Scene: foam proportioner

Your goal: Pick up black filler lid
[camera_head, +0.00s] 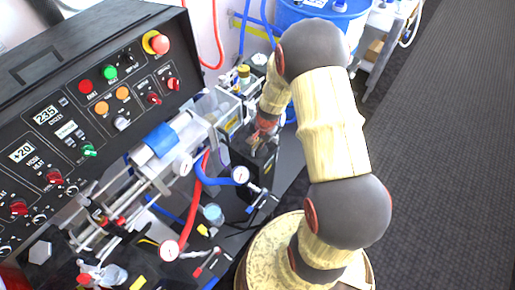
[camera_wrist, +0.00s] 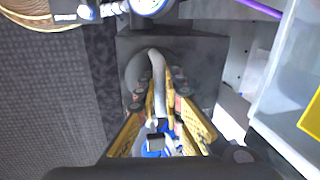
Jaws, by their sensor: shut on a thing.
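In the wrist view, my gripper (camera_wrist: 160,88) has its two yellow-sided fingers close together. They are shut on a dark grey, rounded piece with a pale curved edge, which appears to be the black filler lid (camera_wrist: 155,66). The lid is at the top of a dark box-shaped tank (camera_wrist: 205,58). I cannot tell whether it is seated or lifted. In the head view, my gripper (camera_head: 256,138) is small, partly hidden by my arm, and at the black tank (camera_head: 240,185). The lid cannot be made out there.
A black control panel (camera_head: 70,115) with knobs and buttons fills the left. Red and blue hoses, gauges (camera_head: 240,174) and metal pump parts crowd the space beside the tank. A blue drum (camera_head: 325,15) stands behind. Grey floor (camera_head: 440,160) on the right is clear.

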